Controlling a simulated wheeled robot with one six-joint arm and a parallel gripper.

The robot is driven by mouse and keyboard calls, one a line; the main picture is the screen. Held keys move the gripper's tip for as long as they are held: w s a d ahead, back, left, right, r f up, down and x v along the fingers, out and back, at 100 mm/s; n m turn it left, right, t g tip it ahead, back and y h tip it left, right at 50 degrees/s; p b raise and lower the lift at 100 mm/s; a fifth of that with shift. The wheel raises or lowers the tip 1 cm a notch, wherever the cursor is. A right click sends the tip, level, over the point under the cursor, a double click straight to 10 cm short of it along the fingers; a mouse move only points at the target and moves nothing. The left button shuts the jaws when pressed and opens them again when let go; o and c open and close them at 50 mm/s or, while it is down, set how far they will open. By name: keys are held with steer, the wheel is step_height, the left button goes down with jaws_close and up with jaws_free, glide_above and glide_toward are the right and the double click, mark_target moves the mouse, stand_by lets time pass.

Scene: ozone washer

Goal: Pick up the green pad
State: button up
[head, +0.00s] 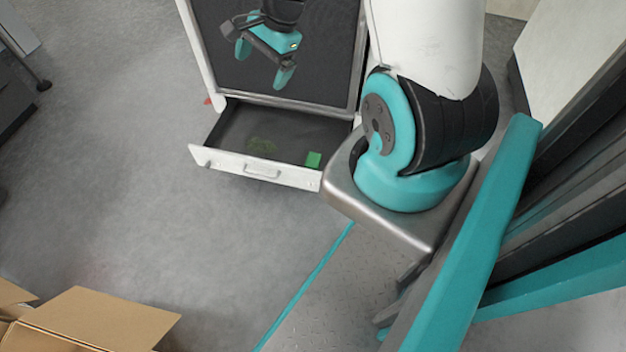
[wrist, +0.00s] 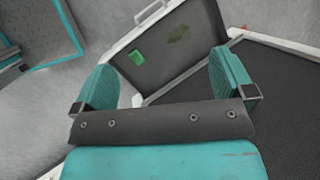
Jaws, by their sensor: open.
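The green pad (head: 313,159) is a small bright green block lying in the front right part of an open drawer (head: 215,157) of the cabinet. In the wrist view the green pad (wrist: 137,57) shows ahead of the fingers, nearer the left one, on the drawer floor. My gripper (head: 262,62) is open and empty above the cabinet's dark top, behind the drawer in the head view. In the wrist view the two teal fingers of my gripper (wrist: 165,85) are wide apart with nothing between them. The pad is uncovered and apart from the fingers.
A dull dark green patch (head: 262,145) lies on the drawer floor left of the pad. The drawer has a front handle (head: 262,171) and raised walls. An open cardboard box (head: 95,318) stands at the lower left. Grey floor left of the drawer is clear.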

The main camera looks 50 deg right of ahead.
steer(key=s+d+f+m+b, duration=0.1)
steer(key=d+f+m+b, duration=0.25)
steer(key=f, duration=0.45)
steer(key=s+d+f+m+b, duration=0.25)
steer(key=d+f, duration=0.25)
steer(key=f, duration=0.4)
steer(key=m+t+h+b, duration=0.1)
steer(key=m+h+b, duration=0.1)
steer(key=m+b, duration=0.5)
glide_toward(313, 160)
steer(key=shift+m, duration=0.4)
steer(key=b+x, duration=0.4)
steer(key=b, duration=0.1)
steer(key=shift+w+f, duration=0.1)
steer(key=shift+w+f+b, duration=0.3)
steer(key=shift+f+b, duration=0.25)
steer(key=b+x, duration=0.4)
steer(key=x, duration=0.1)
steer(key=shift+s+f, duration=0.15)
steer(key=shift+c, duration=0.2)
steer(key=c, duration=0.9)
